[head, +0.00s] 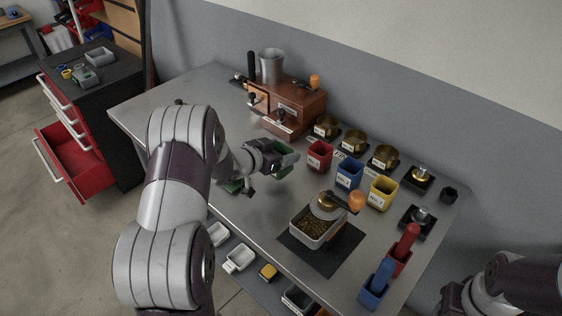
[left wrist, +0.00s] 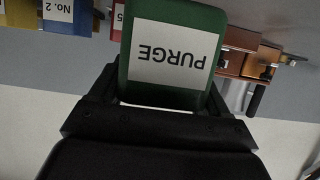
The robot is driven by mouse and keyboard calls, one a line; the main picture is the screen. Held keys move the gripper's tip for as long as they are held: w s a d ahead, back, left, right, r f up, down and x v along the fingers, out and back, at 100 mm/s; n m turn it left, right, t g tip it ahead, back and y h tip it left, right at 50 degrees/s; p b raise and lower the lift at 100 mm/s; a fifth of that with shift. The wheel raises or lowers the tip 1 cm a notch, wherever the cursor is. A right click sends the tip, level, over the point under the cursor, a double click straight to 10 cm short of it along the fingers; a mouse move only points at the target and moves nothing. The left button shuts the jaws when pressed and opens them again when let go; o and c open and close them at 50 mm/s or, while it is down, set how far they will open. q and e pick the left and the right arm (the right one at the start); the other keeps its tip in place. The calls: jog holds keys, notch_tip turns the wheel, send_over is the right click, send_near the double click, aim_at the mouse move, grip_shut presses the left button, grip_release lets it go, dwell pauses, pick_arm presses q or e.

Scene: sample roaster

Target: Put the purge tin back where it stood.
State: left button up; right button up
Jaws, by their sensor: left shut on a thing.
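The green purge tin (left wrist: 172,22) fills the middle of the left wrist view, its white PURGE label upside down in that picture. My left gripper (left wrist: 165,95) is shut on it, with a black finger on each side. In the head view the tin (head: 288,165) shows partly, at the end of my left gripper (head: 275,158), over the middle of the steel table (head: 225,90). I cannot tell the gap below it. Something green (head: 235,186) lies partly hidden behind my left arm. Only part of my right arm shows at the lower right; its jaws are unclear.
Red (head: 319,155), blue (head: 349,173) and yellow (head: 382,192) tins stand in a row right of the held tin. The brown roaster (head: 300,105) is behind. Brass cups line the back. A tray of beans (head: 312,228) sits on a dark mat (head: 335,260) in front.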

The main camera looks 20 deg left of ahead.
pick_arm(q)
notch_tip(320, 180, down, 4)
jog(key=shift+s+r, duration=0.15)
jog(key=shift+f+b, duration=0.2)
jog(key=shift+b, duration=0.15)
jog(key=o, duration=1.1)
jog(key=shift+s+a+r, duration=0.1)
jog(key=shift+s+r, duration=0.05)
jog(key=shift+r, duration=0.15)
jog(key=p+v, duration=0.1)
jog(key=v, duration=1)
jog(key=shift+s, duration=0.35)
